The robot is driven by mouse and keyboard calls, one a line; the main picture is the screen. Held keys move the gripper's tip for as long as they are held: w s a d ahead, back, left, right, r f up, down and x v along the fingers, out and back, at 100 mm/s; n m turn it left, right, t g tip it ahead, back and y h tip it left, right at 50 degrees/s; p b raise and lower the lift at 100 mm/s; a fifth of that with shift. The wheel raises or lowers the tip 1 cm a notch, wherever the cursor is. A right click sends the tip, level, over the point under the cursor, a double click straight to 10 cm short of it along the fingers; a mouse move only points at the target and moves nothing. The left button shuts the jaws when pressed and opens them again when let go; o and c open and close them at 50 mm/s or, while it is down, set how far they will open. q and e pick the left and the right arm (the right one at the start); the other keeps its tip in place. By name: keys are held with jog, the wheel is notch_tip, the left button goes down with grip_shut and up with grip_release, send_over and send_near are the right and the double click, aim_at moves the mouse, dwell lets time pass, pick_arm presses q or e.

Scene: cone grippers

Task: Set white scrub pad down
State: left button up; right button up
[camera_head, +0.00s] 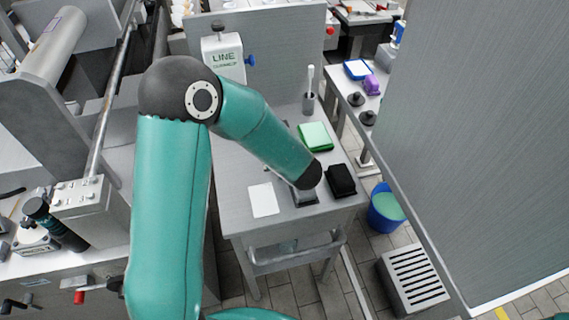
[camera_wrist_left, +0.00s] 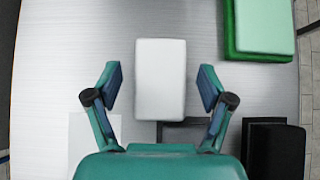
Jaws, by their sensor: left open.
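The white scrub pad (camera_wrist_left: 160,80) is a pale rounded block, upright in the left wrist view, between the fingers of my left gripper (camera_wrist_left: 160,86). The fingers are open, with a gap to the pad on each side. The pad appears to lie on the grey metal table (camera_wrist_left: 52,70). In the head view I cannot make out the pad; my left arm covers part of the table (camera_head: 240,178). My right gripper is not in view.
A green pad stack (camera_head: 315,137) lies behind and a black block (camera_head: 340,181) to the right. A flat white sheet (camera_head: 263,200) lies to the left, and a dark outlined patch (camera_wrist_left: 185,124) just below the pad. A brush holder (camera_head: 309,102) stands at the back.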

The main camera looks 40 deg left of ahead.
pick_arm(q)
jog(key=shift+w+a+f, duration=0.15)
jog(key=shift+f, duration=0.05)
jog(key=c, duration=1)
notch_tip(320, 180, up, 20)
jog(key=p, duration=0.3)
jog(key=shift+w+d+f+m+t+h, duration=0.5)
jog(key=shift+d+f+m+h, duration=0.65)
jog(key=shift+d+f+m, duration=1)
jog(key=shift+w+d+f+m+t+h, duration=0.5)
jog(key=shift+d+f+m+h, duration=0.6)
jog(key=shift+d+f, duration=1.2)
jog(key=shift+w+d+f+m+t+h, duration=0.5)
jog(key=shift+d+f+m+h, duration=0.9)
jog(key=shift+f, duration=1.55)
